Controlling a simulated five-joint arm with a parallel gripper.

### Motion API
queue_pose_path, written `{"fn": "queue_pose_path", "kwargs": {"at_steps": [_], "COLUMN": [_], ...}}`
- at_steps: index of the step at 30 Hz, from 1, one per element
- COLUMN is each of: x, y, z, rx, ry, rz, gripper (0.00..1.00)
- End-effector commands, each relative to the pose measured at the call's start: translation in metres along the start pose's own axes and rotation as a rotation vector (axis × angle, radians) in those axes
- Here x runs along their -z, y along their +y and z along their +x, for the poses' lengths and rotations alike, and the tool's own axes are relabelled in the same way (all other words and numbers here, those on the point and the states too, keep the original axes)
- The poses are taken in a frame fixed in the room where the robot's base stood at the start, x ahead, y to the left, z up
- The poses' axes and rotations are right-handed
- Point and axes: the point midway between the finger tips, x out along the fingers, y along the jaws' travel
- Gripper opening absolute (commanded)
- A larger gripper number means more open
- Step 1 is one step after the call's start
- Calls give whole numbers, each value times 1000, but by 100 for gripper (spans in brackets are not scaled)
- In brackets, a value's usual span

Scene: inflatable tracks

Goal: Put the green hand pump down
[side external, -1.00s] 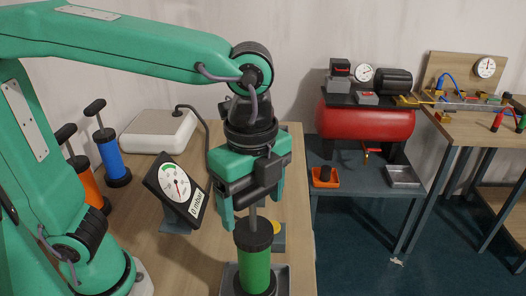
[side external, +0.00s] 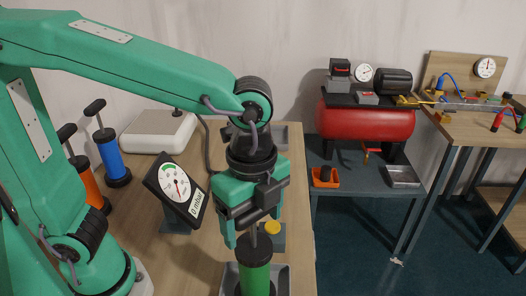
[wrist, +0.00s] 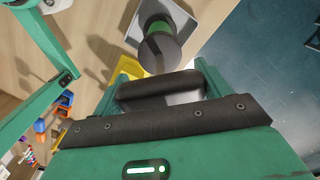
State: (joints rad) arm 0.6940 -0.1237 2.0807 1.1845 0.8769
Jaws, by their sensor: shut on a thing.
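The green hand pump (side external: 255,277) is upright, with a black cap and a thin rod running up from it. In the wrist view its dark cap (wrist: 160,50) lies just beyond my jaws. My gripper (side external: 252,228) is shut on the pump's black handle, which shows as a dark bar between the fingers in the wrist view (wrist: 160,86). A grey tray (side external: 283,277) is around or under the pump's lower end; its corner also shows in the wrist view (wrist: 193,18). The pump's foot is out of frame, so I cannot tell whether it touches the tray.
A tilted pressure gauge (side external: 180,190) stands left of the gripper. A yellow-topped part (side external: 272,228) is close behind the pump. Blue (side external: 112,160) and orange (side external: 92,188) pumps stand at the left, near a white box (side external: 158,132). The table's right edge is near.

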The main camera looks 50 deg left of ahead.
Motion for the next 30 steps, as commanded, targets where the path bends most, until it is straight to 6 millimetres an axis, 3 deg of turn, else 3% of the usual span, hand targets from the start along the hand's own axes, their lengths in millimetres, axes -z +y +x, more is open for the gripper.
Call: {"fn": "queue_pose_path", "kwargs": {"at_steps": [1, 2, 4, 20, 30], "x": [0, 0, 0, 0, 0], "y": [0, 0, 0, 0, 0], "z": [1, 1, 1, -8, -51], "rx": [1, -1, 0, 0, 2], "ry": [1, -1, 0, 0, 2], "rz": [0, 0, 0, 0, 0], "gripper": [20, 82, 96, 98, 98]}}
